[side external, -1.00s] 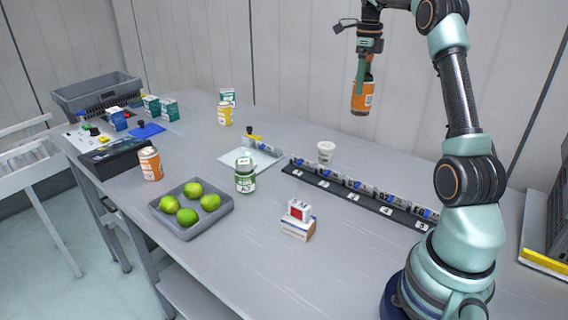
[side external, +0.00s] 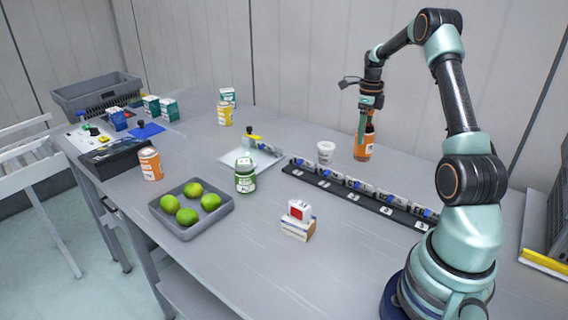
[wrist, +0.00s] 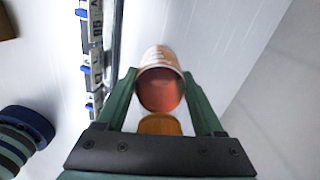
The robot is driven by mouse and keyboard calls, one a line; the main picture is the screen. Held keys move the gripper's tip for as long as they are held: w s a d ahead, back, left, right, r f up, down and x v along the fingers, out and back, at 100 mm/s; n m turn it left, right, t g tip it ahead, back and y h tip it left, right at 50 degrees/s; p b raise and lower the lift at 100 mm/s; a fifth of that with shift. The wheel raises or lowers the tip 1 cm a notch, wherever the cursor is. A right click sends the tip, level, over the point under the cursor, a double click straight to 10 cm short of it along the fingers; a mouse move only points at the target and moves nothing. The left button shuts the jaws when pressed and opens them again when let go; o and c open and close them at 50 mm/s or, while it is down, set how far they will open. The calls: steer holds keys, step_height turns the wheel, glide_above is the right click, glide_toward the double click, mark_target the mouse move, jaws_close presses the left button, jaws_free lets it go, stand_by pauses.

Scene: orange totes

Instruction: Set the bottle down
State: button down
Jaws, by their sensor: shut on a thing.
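The bottle (side external: 364,146), brown with an orange and white label, is upright in the side view, behind the numbered rack and right of the white cup. Its base is at or just above the table; I cannot tell if it touches. My gripper (side external: 369,108) points down and is shut on the bottle's upper part. In the wrist view the bottle (wrist: 160,88) is between the two green fingers of my gripper (wrist: 160,105), seen from above.
The numbered rack (side external: 318,180) holding small items runs close in front of the bottle. A white cup (side external: 325,153) stands to its left. The table right of the bottle is clear.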

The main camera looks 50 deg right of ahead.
steer(key=shift+f, duration=2.25)
steer(key=shift+f, duration=0.15)
jaws_free()
